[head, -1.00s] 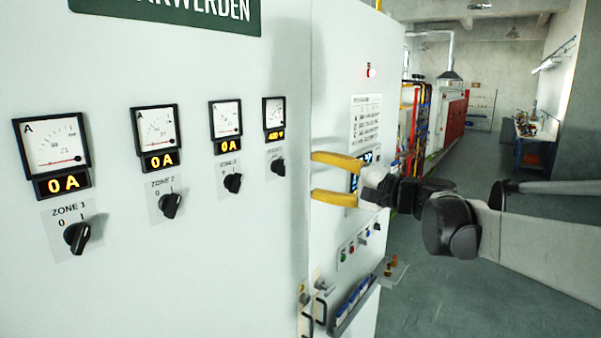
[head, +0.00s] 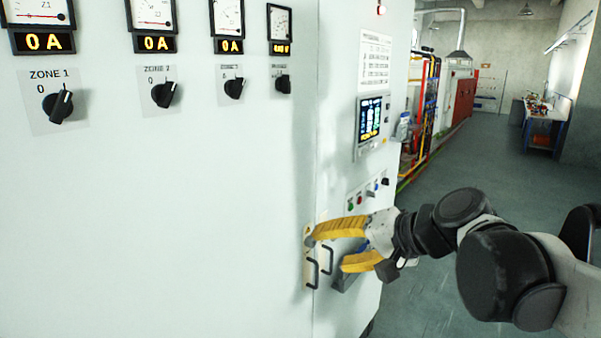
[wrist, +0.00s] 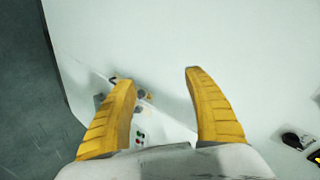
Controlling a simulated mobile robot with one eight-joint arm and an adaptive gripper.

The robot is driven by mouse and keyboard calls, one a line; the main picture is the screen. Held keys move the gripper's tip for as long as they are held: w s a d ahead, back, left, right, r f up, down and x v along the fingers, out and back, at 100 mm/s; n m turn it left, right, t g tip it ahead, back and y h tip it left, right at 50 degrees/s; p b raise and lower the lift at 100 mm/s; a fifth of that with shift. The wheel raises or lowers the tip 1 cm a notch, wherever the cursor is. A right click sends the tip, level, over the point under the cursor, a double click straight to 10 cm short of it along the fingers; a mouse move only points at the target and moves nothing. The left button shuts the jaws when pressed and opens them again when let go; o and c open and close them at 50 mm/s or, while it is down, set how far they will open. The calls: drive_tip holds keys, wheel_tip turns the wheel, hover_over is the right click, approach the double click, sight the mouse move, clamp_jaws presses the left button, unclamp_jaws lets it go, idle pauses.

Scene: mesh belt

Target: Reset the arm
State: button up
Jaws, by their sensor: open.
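My gripper (head: 328,247) has two yellow fingers and stands open with nothing between them. In the head view it is at the right of the pale cabinet (head: 180,220), in front of the cabinet's corner and its black handles (head: 312,272). The wrist view shows both fingers (wrist: 158,82) spread apart, with the cabinet's pale surface behind them. I cannot tell whether a fingertip touches the cabinet. My arm (head: 460,240) reaches in from the lower right.
The cabinet front carries several ammeters (head: 152,14) and rotary knobs (head: 58,104). A lit screen (head: 370,118) and small buttons (head: 362,197) are on its right side. Open grey floor (head: 480,160) lies to the right, with a workbench (head: 545,125) far back.

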drive_tip(key=s+d+f+n+h+b, duration=0.1)
drive_tip(key=s+d+f+b, duration=0.3)
drive_tip(key=f, duration=0.7)
drive_tip(key=s+d+f+n+h+b, duration=0.1)
drive_tip(key=s+d+f+h+b, duration=0.3)
drive_tip(key=f, duration=0.7)
drive_tip(key=s+d+f+n+h+b, duration=0.2)
drive_tip(key=s+d+f+h+b, duration=0.1)
drive_tip(key=s+f+b, duration=0.5)
wheel_tip(320, 180, down, 3)
drive_tip(key=shift+d+f+g, duration=0.1)
drive_tip(key=shift+d+g, duration=0.3)
drive_tip(key=shift+d, duration=0.25)
drive_tip(key=shift+s, duration=0.1)
